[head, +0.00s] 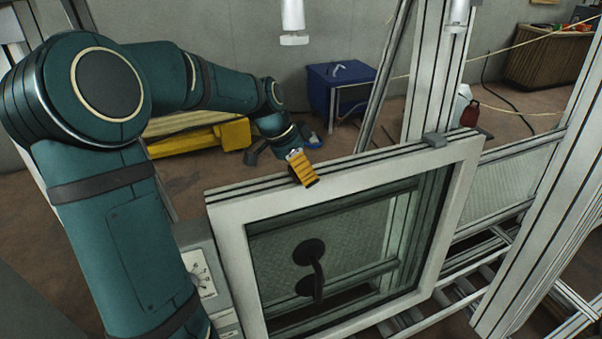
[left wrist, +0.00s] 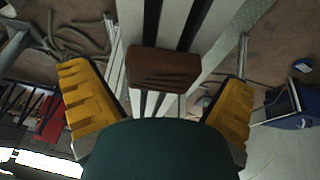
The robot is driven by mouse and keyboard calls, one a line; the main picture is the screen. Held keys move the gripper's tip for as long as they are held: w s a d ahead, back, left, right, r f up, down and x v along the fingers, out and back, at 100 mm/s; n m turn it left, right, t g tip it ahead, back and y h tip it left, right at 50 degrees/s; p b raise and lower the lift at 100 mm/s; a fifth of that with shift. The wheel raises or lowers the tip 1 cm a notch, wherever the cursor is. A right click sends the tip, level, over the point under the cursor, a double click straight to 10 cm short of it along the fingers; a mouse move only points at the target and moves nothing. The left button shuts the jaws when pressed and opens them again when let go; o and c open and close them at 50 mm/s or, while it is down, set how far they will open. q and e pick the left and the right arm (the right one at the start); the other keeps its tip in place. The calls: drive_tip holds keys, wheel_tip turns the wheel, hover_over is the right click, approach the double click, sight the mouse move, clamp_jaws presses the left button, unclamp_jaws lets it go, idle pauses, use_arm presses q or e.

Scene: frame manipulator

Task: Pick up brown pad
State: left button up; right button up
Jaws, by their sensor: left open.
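The brown pad (left wrist: 163,68) is a small block lying on the top rail of the white window frame (head: 348,178). In the left wrist view it sits between my two yellow fingers, with clear gaps on both sides. My left gripper (head: 303,168) is open and empty, over the left part of that rail. In the head view the fingers largely hide the pad. My right gripper is not in view.
A grey block (head: 434,139) sits at the rail's right end. A dark double-cup handle (head: 312,270) is on the glass. Metal profile posts (head: 437,70) stand behind. A blue cabinet (head: 340,88) is farther back.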

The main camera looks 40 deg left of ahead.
use_arm(q)
drive_tip(key=c, duration=1.3)
drive_tip(key=shift+r, duration=0.15)
